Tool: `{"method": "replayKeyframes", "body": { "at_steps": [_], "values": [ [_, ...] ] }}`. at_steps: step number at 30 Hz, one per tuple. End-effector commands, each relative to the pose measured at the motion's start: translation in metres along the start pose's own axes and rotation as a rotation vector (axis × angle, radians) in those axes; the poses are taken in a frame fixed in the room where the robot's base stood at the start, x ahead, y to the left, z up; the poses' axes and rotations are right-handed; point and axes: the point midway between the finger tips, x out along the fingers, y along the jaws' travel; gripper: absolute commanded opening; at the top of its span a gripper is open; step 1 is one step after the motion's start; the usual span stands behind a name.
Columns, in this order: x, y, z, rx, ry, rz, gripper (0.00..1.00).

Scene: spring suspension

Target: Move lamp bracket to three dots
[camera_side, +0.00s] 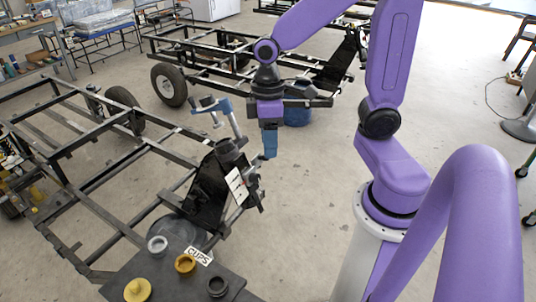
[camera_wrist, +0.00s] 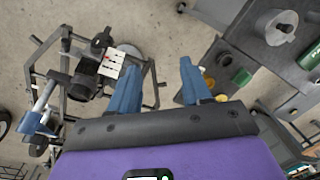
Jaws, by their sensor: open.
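My gripper (camera_side: 270,143) is open, with its blue fingers pointing down above the floor, just right of the near metal frame. In the wrist view my gripper (camera_wrist: 158,76) has its fingers wide apart with nothing between them. A white marked card (camera_side: 237,187) is on a dark plate at the frame's right end. The cards also show in the wrist view (camera_wrist: 113,60), left of the fingers, with small red and dark marks; I cannot read a three-dot mark. A dark round fitting (camera_side: 230,152) sits above the plate. I cannot tell which part is the lamp bracket.
A blue-grey spring strut (camera_side: 218,112) leans upward from the near frame (camera_side: 80,140). A dark table (camera_side: 120,275) holds several cups and a "CUPS" sign (camera_side: 199,256) at the front. A second wheeled frame (camera_side: 200,62) stands behind.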

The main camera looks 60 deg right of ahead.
Motion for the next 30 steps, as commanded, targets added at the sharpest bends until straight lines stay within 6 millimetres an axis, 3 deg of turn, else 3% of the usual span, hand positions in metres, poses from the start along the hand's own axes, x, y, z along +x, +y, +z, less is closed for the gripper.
{"method": "replayKeyframes", "body": {
  "at_steps": [5,10,14,21,25,30],
  "values": [
    [0.004,0.055,-0.015,0.170,0.011,-0.035,0.48],
    [0.010,0.112,-0.016,0.324,0.032,-0.069,0.48],
    [0.016,0.156,-0.008,0.442,0.053,-0.093,0.48],
    [0.028,0.230,0.025,0.640,0.101,-0.131,0.48],
    [0.034,0.253,0.041,0.706,0.120,-0.141,0.48],
    [0.038,0.264,0.050,0.741,0.132,-0.146,0.48]
  ]
}}
